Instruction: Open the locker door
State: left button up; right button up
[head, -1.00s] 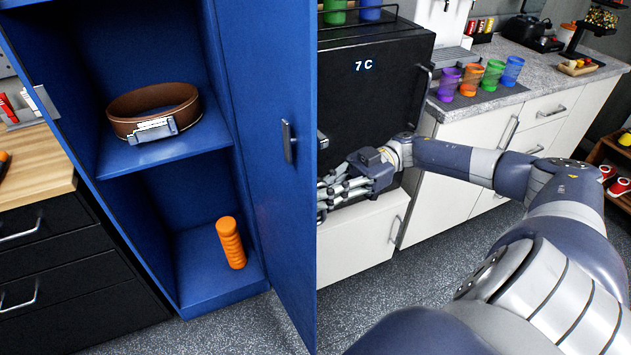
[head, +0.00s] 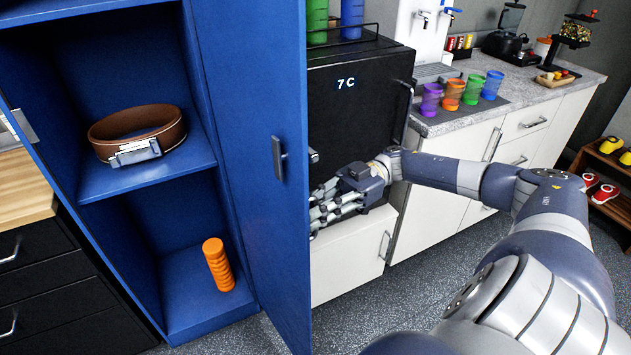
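The blue locker (head: 95,215) stands at the left in the head view. Its door (head: 262,120) is swung open, hinged on the right side of the locker, with a small dark handle (head: 279,158) on the face in view. A brown belt (head: 137,130) lies on the shelf, and an orange foam roller (head: 218,264) stands on the locker floor. My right gripper (head: 318,215) is just right of the door's edge, its fingers pointing left toward the door. The door may hide the fingertips, and I cannot tell whether they touch it. My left gripper is out of view.
A black fridge (head: 365,105) marked 7 C stands behind my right gripper, above a white cabinet (head: 345,262). Several coloured cups stand on the counter (head: 535,92). A wooden shoe rack (head: 608,158) is at the far right. Speckled floor (head: 425,285) is open below.

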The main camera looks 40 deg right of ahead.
jog(key=d, duration=1.2)
jog(key=shift+s, duration=0.45)
